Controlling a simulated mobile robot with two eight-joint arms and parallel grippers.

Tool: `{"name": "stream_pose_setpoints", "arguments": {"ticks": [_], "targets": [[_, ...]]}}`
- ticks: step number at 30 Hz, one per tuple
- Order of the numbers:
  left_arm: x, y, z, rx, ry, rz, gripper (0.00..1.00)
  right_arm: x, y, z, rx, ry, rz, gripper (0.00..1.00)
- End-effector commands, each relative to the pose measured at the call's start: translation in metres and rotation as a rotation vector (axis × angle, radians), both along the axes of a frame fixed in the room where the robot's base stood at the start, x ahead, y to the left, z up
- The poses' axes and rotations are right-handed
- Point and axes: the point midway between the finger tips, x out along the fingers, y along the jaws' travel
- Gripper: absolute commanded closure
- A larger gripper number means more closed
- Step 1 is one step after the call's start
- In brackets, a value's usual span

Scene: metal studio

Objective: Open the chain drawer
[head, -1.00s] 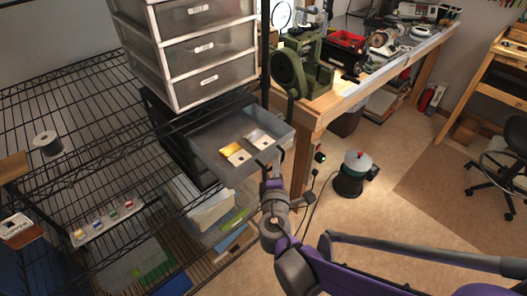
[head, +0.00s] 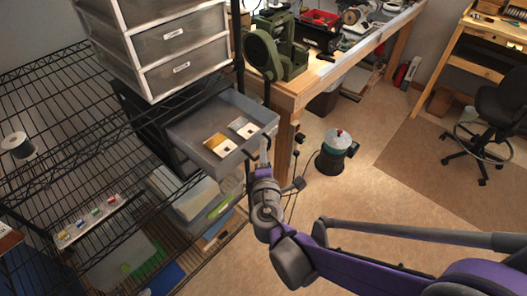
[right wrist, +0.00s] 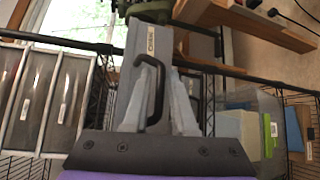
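The chain drawer (head: 188,141) is a grey, open-topped drawer pulled well out of a dark cabinet under the white drawer unit. A gold-and-white packet (head: 219,144) and a white packet (head: 243,128) lie in it. In the right wrist view the drawer's front (right wrist: 140,70) carries a small label and a black loop handle (right wrist: 158,95). My right gripper (head: 263,152) is at this front, with the handle close by its fingers. Whether the fingers pinch the handle or only surround it is unclear. My left gripper is not in view.
A white drawer unit (head: 168,50) stands above on the black wire shelving (head: 50,110). A wooden workbench (head: 300,88) with a green machine (head: 275,48) is close to the drawer's right. A dark round pot (head: 335,155) sits on the floor. Bare floor lies in front.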

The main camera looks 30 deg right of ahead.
Motion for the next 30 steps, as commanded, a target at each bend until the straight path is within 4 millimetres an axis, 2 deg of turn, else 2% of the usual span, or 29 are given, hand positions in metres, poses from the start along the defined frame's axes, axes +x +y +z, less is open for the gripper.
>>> {"name": "stream_pose_setpoints", "arguments": {"ticks": [4,7,18,24,30], "targets": [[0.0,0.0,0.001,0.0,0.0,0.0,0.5,-0.004,0.002,0.001,0.0,0.0,0.001,0.75],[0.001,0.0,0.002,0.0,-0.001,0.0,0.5,-0.015,0.008,0.003,0.0,-0.001,0.003,0.75],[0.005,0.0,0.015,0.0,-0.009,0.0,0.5,-0.078,0.039,0.013,0.001,-0.002,0.006,0.75],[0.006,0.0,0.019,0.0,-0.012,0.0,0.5,-0.093,0.046,0.014,0.0,-0.001,0.003,0.75],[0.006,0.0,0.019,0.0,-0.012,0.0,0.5,-0.097,0.046,0.014,0.0,0.0,0.0,0.75]]}}
